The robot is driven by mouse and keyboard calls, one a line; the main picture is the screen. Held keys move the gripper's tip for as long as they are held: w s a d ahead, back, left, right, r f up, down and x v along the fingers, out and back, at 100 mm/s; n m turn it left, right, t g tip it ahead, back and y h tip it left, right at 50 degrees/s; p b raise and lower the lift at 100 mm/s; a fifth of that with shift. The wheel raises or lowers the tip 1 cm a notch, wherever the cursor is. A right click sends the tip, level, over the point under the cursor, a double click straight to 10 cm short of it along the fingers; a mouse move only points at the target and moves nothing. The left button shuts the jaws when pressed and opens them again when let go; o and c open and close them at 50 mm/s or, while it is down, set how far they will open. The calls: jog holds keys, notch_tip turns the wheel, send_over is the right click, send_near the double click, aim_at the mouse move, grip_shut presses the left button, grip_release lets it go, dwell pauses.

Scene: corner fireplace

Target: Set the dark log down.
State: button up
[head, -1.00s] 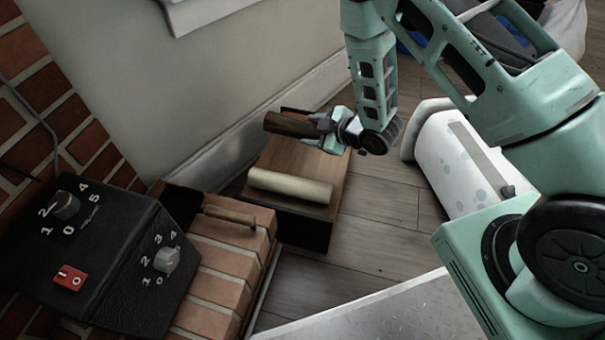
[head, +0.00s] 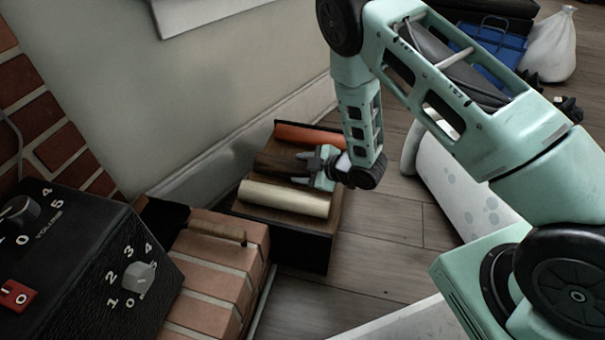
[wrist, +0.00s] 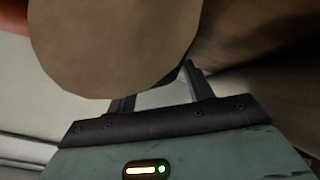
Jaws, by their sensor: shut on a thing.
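The dark log (head: 274,166) lies level across the low wooden box (head: 290,246) by the wall, between an orange-red log (head: 308,136) and a cream log (head: 284,199). My gripper (head: 300,168) is shut on its right part. The log is at or just above the box top; I cannot tell if it touches. In the wrist view, a round tan log end (wrist: 115,45) fills the upper left, in front of my gripper's fingers (wrist: 160,85); it looks like the end of the held log.
A brick block with a wooden handle (head: 217,231) stands left of the box. A black control box with dials (head: 85,255) is at the lower left. A white spotted cylinder (head: 455,185) lies on the right. The plank floor (head: 380,230) between is clear.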

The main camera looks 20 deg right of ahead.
jog(key=shift+f, duration=0.1)
jog(key=o, duration=1.4)
jog(key=shift+o, duration=0.2)
jog(key=p+v, duration=0.6)
jog(key=v, duration=0.6)
jog(key=s+a+r+m+g+h, duration=0.2)
jog(key=a+r+m+g+h, duration=0.2)
jog(key=a+r, duration=0.75)
jog(key=s+r+m+g+h, duration=0.1)
jog(key=s+r+g, duration=0.1)
jog(key=s+r, duration=0.5)
jog(key=s+r+m+g+h, duration=0.1)
jog(key=s+r+m+g, duration=0.1)
jog(key=s+r, duration=0.6)
jog(key=s+g, duration=0.1)
jog(key=s, duration=0.6)
jog(key=shift+s+g+h, duration=0.25)
jog(key=shift+g+h, duration=0.05)
